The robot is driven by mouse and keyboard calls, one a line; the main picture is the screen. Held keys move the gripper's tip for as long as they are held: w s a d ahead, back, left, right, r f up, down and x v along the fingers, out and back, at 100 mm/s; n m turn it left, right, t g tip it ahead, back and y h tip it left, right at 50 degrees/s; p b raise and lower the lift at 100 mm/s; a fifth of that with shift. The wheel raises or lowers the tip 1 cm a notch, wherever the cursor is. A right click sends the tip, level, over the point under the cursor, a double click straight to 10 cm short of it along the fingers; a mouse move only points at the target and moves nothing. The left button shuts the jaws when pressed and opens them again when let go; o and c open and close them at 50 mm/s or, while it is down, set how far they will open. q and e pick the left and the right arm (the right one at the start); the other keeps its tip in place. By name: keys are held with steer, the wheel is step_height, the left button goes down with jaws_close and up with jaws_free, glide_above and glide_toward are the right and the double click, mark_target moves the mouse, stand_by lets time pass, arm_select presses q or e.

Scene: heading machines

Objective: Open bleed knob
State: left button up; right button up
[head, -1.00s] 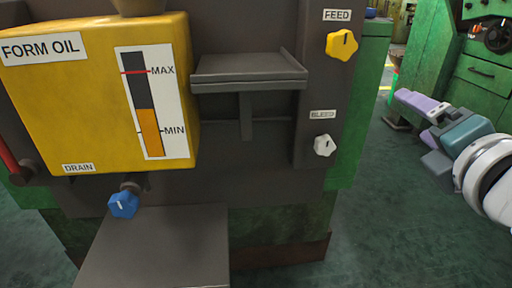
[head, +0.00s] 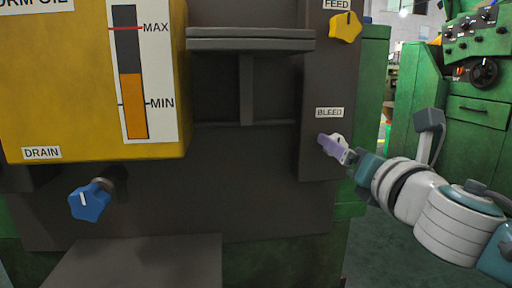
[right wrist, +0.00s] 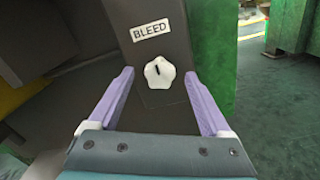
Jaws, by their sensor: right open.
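The white bleed knob (right wrist: 160,72) sits on the dark panel just below the BLEED label (right wrist: 151,30) in the right wrist view. A dark pointer mark on it runs nearly upright. In the head view the knob (head: 338,139) is partly hidden by my right gripper (head: 336,147). The right gripper also shows in the right wrist view (right wrist: 160,98), with its two purple fingers wide apart. The knob lies ahead, between the finger lines, and nothing is held. My left gripper is not in view.
A yellow feed knob (head: 345,27) is above the BLEED label. A yellow form oil tank (head: 60,85) with a blue drain knob (head: 89,202) is at left. A dark shelf (head: 250,40) juts out between. Green machines (head: 470,130) stand at right beyond open floor.

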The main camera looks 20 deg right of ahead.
steer(key=shift+b+x, duration=0.4)
steer(key=shift+x, duration=1.35)
jaws_close()
